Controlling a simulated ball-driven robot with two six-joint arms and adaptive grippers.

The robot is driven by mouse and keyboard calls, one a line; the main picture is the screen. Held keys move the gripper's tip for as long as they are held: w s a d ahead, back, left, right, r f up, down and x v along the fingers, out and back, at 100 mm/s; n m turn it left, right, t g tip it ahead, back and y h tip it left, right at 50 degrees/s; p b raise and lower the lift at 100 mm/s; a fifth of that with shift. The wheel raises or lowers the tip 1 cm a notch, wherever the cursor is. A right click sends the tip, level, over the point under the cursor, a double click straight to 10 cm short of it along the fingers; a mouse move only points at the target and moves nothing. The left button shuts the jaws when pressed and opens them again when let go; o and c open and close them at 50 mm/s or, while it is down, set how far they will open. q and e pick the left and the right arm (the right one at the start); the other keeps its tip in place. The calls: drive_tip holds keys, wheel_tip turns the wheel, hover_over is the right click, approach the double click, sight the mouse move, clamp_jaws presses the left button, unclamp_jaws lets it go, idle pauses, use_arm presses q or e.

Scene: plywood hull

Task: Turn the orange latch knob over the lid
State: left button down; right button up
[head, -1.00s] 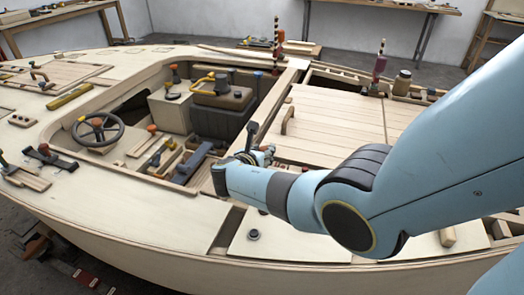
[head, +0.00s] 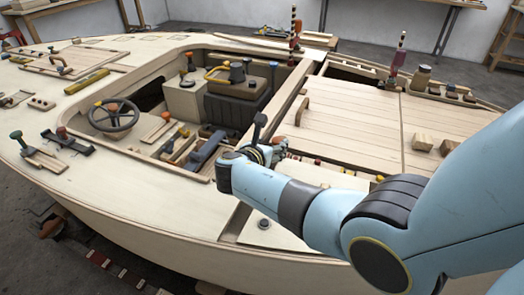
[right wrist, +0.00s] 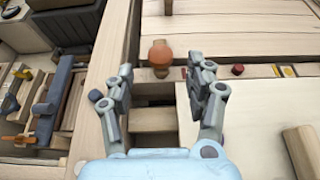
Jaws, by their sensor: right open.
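I cannot tell whether the knob is between the tips or farther off. In the head view my right gripper (head: 268,150) partly hides this spot. My left gripper is not in view.
A wooden handle (head: 302,112) stands on the lid. The cockpit with a steering wheel (head: 113,115) and dark seat (head: 240,105) lies left of my arm. A red-striped post (head: 398,58) rises at the back. A loose block (right wrist: 302,150) sits right of the gripper.

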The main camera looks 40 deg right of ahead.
drive_tip(key=v, duration=0.8)
